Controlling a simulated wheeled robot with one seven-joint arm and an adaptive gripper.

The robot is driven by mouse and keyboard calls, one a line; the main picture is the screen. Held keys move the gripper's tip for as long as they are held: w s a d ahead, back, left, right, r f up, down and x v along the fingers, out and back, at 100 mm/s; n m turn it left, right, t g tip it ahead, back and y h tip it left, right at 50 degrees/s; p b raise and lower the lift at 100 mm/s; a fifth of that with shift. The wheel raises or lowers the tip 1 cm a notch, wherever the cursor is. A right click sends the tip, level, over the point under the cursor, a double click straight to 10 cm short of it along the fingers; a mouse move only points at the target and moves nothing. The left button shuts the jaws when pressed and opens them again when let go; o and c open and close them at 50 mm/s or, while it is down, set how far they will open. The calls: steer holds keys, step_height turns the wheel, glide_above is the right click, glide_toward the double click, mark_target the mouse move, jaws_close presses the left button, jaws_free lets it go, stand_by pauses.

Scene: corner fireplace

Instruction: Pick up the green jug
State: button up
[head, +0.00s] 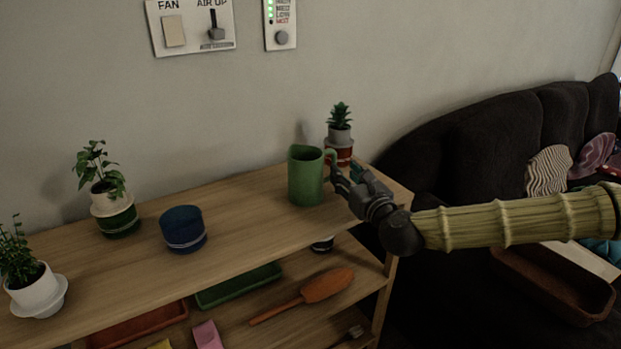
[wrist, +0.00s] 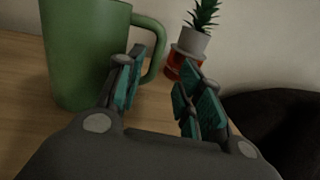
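The green jug (head: 306,176) stands upright on the top board of the wooden shelf, with its handle on the right side. My gripper (head: 345,180) is just right of the jug, beside the handle. In the wrist view the jug (wrist: 85,50) fills the upper left, and its handle (wrist: 155,52) curves out behind the left finger. My gripper (wrist: 160,90) is open there, with a clear gap between its teal-padded fingers and nothing held. The left finger overlaps the jug and the lower handle in the picture; I cannot tell whether it touches them.
A small potted succulent (head: 340,125) on a red pot stands close behind the jug. A blue pot (head: 183,229) and a leafy plant (head: 104,190) stand to the left. The wooden shelf (head: 255,228) has bare room in front of the jug. A dark sofa (head: 480,140) is at right.

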steer(key=shift+a+r+x, duration=0.1)
steer(key=shift+a+x, duration=0.05)
steer(key=shift+x, duration=1.45)
steer(key=shift+a+r+x, duration=0.1)
steer(key=shift+a+x, duration=0.05)
steer(key=shift+x, duration=1.45)
steer(key=shift+s, duration=0.15)
jaws_close()
